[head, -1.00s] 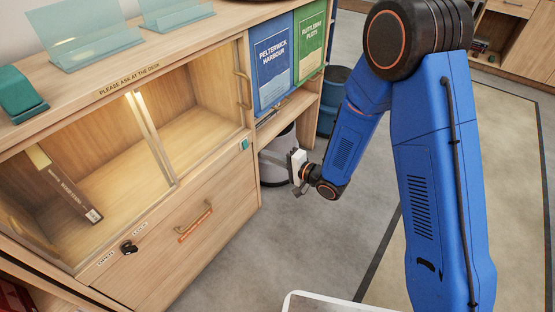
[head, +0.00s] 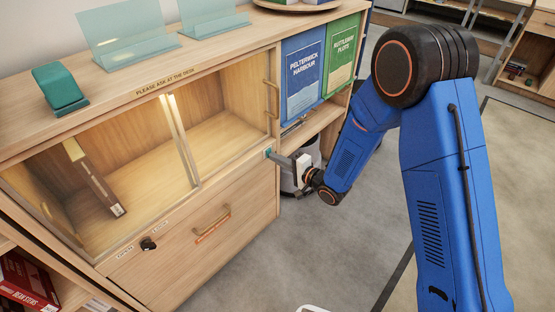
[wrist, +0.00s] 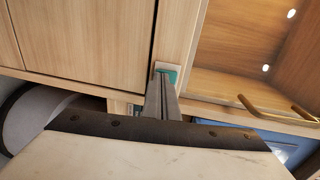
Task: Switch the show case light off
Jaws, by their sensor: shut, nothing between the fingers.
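The show case (head: 130,165) has a sliding glass front and is lit inside by a warm glow along its middle post (head: 176,125). A small teal switch (head: 267,152) sits on its front frame at the lower right corner. In the wrist view the switch shows as a teal rocker (wrist: 171,74) in a pale plate, partly hidden by my fingers. My gripper (head: 275,156) is shut and empty. Its fingertips, also in the wrist view (wrist: 162,82), are at the switch, touching or nearly so. I cannot tell whether the rocker is pressed.
A drawer with a handle (head: 212,224) and a key lock (head: 148,244) are below the glass. A brass handle (wrist: 255,108) is close to the right of my fingers.

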